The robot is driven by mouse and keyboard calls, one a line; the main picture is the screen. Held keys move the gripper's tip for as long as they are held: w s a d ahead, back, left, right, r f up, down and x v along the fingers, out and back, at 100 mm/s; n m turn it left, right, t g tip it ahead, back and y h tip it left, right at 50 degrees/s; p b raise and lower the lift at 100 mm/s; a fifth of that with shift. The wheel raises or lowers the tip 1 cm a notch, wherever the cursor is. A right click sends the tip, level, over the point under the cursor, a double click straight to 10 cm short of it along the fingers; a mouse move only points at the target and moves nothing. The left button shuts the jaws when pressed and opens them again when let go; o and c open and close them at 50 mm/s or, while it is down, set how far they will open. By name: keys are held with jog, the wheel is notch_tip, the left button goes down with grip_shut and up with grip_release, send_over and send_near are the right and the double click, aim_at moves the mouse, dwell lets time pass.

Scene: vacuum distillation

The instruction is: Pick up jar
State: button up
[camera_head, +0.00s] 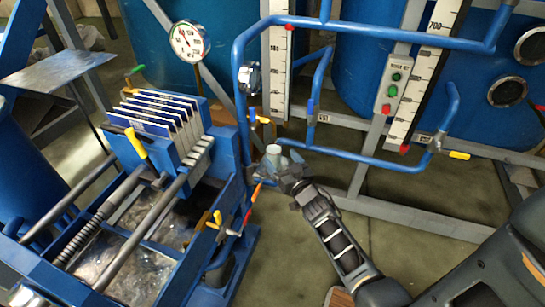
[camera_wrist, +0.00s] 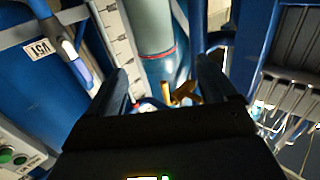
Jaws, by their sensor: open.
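The jar (camera_head: 273,153) is a small pale grey-green container in the middle of the head view, beside the blue pipework. My gripper (camera_head: 287,171) is right at it, just below and to the right in the picture, and hides part of its lower side. In the wrist view, a pale green-grey cylinder (camera_wrist: 150,28) that looks like the jar stands ahead, in line with the gap between my two dark fingers (camera_wrist: 163,82). The fingers are apart. I cannot tell whether they touch the jar.
A blue filter press (camera_head: 160,125) with several plates stands left. Blue pipes (camera_head: 350,158) with valves run close behind the jar. A yellow valve handle (camera_wrist: 184,92) shows near the fingertips. Gauge boards (camera_head: 424,85) and blue tanks are behind.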

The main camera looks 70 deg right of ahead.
aim_at(277, 151)
jog(key=x, duration=0.7)
jog(key=shift+d+r, duration=0.1)
jog(key=shift+d, duration=0.1)
jog(key=shift+c, duration=0.4)
jog(key=c, duration=1.1)
